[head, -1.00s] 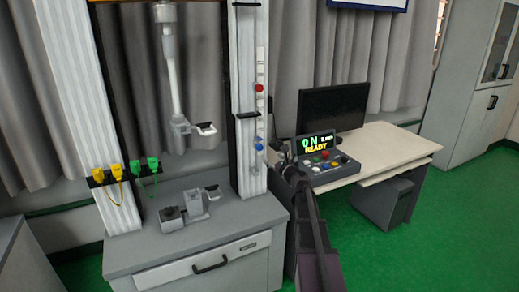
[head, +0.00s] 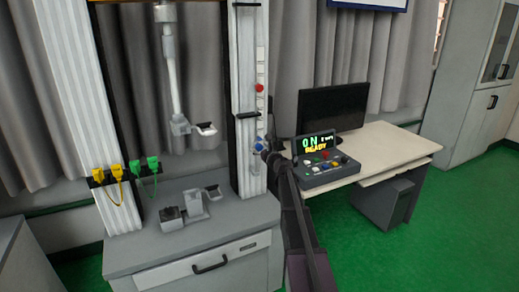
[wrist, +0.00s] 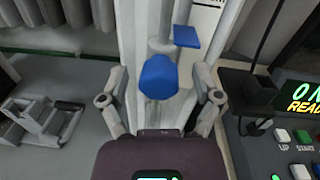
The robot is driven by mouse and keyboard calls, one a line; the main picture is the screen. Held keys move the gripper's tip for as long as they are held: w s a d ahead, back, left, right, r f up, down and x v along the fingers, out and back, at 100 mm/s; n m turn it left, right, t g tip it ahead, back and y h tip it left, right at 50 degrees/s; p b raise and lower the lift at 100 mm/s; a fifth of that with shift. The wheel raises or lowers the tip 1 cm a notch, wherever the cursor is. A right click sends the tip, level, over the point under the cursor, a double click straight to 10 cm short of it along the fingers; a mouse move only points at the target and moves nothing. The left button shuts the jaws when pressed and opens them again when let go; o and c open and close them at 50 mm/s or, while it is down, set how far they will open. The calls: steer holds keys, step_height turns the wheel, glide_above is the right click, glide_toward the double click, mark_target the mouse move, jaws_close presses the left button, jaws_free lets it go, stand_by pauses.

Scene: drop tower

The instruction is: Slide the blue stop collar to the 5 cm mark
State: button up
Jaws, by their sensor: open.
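The blue stop collar (head: 259,146) sits on a thin rod along the right column of the test frame. In the wrist view its rounded blue knob (wrist: 159,77) lies between my open fingers, with a flat blue tab (wrist: 187,37) behind it to the upper right. My gripper (wrist: 162,98) is open, a finger on each side of the knob; I cannot tell whether either finger touches it. In the head view my gripper (head: 266,150) is at the collar and partly covers it. The scale marks are too small to read.
A control box (head: 325,165) showing "READY" stands on the desk close to the right of my arm. Grey fixtures (head: 194,208) sit on the machine base to the left.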

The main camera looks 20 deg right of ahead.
jaws_close()
step_height(320, 180, up, 7)
steer(key=p, duration=0.7)
steer(key=shift+r, duration=0.1)
stand_by(0.5)
jaws_free()
